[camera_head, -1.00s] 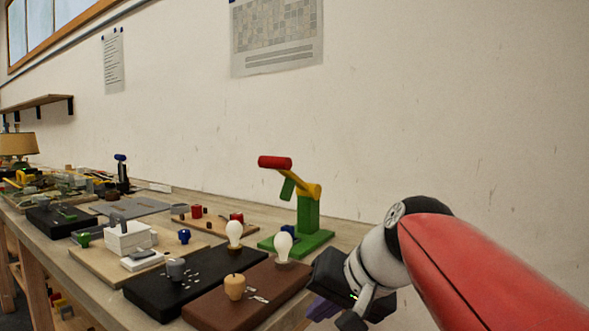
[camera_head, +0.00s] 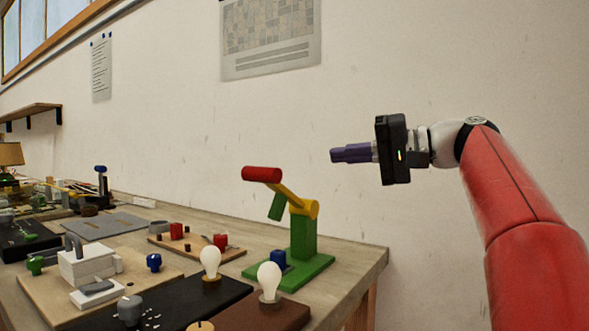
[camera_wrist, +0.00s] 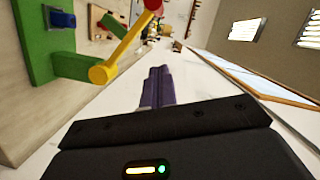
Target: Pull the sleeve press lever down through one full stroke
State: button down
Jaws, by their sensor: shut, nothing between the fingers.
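The sleeve press (camera_head: 303,238) stands on its green base near the right end of the bench. Its yellow lever (camera_head: 287,196) slopes up to the left and ends in a red handle (camera_head: 262,174). A green ram hangs below the lever. My gripper (camera_head: 334,155) is shut and empty, its purple fingers pointing left. In the head view it appears above and right of the red handle, apart from it. In the wrist view the purple fingers (camera_wrist: 158,75) lie together, with the yellow lever (camera_wrist: 125,50) and red handle (camera_wrist: 153,4) to their upper left.
A blue block (camera_head: 278,260) sits at the press base. Two bulbs (camera_head: 210,262) stand on the dark boards in front. A white box (camera_head: 88,264) and small parts lie on boards to the left. The wall is behind; the space above the press is clear.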

jog(key=b, duration=0.1)
send_over(271, 208)
jog(key=s+d, duration=0.2)
jog(key=shift+f, duration=1.15)
jog(key=shift+d, duration=0.15)
jog(key=shift+s+a+f+n+h+b, duration=0.15)
jog(key=shift+s+a+f+n+b, duration=0.35)
jog(key=shift+f+b, duration=0.8)
jog(key=shift+s+a+f+n+h+b, duration=0.1)
jog(key=shift+s+a+f+n+b, duration=0.25)
jog(key=shift+f+n+b, duration=0.9)
jog(key=shift+s+a+f+n+h+b, duration=0.2)
jog(key=shift+s+f+b, duration=0.5)
jog(key=shift+b, duration=1.1)
jog(key=shift+w+f, duration=0.1)
